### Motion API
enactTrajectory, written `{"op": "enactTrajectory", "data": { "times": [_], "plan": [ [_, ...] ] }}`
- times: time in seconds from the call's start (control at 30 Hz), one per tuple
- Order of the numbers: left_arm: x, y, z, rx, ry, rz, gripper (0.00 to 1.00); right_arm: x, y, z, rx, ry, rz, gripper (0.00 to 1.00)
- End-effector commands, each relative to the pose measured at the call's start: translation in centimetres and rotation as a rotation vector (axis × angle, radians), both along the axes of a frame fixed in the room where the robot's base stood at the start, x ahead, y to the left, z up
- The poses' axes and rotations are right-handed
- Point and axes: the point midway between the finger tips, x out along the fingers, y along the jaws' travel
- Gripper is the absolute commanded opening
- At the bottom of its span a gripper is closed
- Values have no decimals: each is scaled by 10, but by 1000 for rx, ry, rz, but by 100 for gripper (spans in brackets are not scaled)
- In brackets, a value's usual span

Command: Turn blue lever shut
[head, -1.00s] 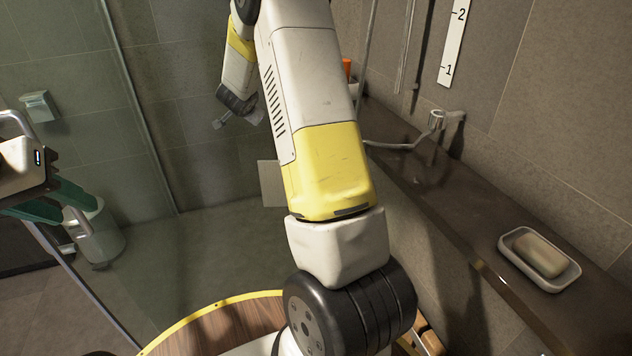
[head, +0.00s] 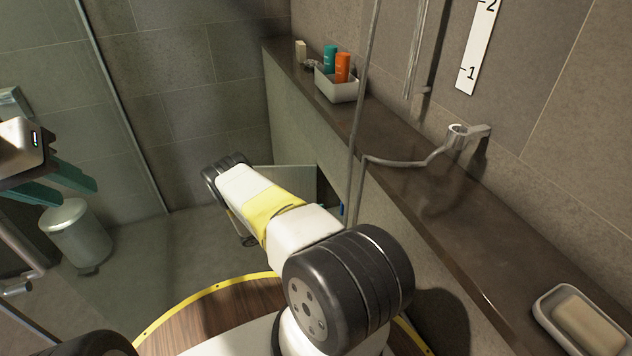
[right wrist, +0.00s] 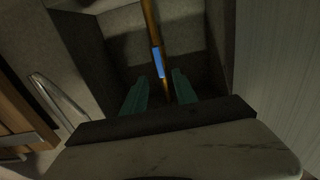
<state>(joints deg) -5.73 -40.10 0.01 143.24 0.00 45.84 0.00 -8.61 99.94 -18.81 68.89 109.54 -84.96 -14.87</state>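The blue lever (right wrist: 157,63) shows in the right wrist view, lying in line with a copper-coloured pipe (right wrist: 150,18) inside a dark recess. A small blue spot in the wall opening (head: 341,210) in the head view may be the same lever. My right gripper (right wrist: 160,82) points into the recess with its green fingers apart, one on each side of the pipe's line, just short of the lever. Contact is not visible. In the head view the right gripper is hidden behind my arm. My left gripper (head: 77,193) is open and empty at the left, far from the opening.
An open panel (head: 285,180) stands beside the opening under the stone ledge (head: 420,190). The ledge holds a soap dish (head: 545,315) and a tray of bottles (head: 338,92). A hose (head: 400,163) hangs over the edge. A bin (head: 75,235) stands left.

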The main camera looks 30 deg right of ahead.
Motion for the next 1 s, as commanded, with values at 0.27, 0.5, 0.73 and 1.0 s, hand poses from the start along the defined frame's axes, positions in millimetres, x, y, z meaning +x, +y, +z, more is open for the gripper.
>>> {"op": "enactTrajectory", "data": {
  "times": [0.27,0.5,0.73,1.0],
  "plan": [
    [0,0,0,0,0,0,36,-6,-42,0,-3,1,-4,35],
    [0,0,0,0,0,0,36,-9,-70,0,-1,1,-2,35],
    [0,0,0,0,0,0,36,-9,-74,0,0,1,-1,35],
    [0,0,0,0,0,0,36,-9,-74,0,0,1,-1,3]
  ]
}}
